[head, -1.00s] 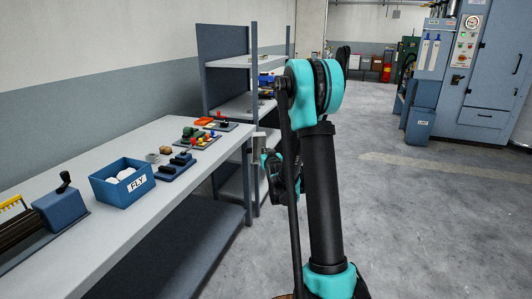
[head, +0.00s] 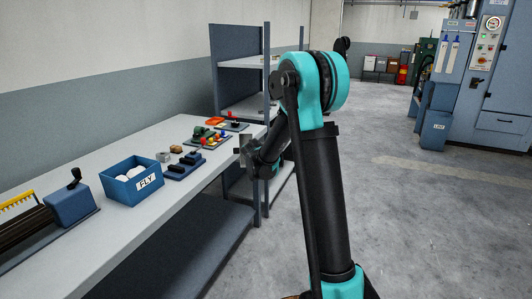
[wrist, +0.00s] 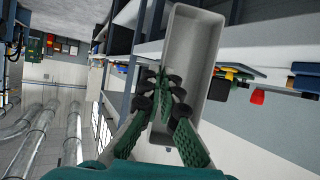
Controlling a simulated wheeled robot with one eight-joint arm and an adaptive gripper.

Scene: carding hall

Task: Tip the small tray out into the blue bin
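The small tray (wrist: 190,45) is a pale grey, long shallow tray filling the middle of the wrist view. My gripper (wrist: 160,78), with green ribbed fingers and black round joints, closes on it; the fingers cover part of its inside. The part I see looks empty. In the head view the tray shows as a grey piece (head: 243,152) beside the table's far end, raised and seemingly tilted, with my arm hiding much of the gripper. A blue open bin (head: 122,190) labelled FLY stands on the table, holding white lumps. Another blue bin (head: 435,132), labelled LINT, stands on the floor at right.
The grey table (head: 110,225) carries a machine with a black knob (head: 60,205), a blue block with black knobs (head: 183,166) and small coloured parts (head: 212,138). A shelf unit (head: 240,85) stands beyond. The floor at right is clear up to the blue cabinet (head: 500,90).

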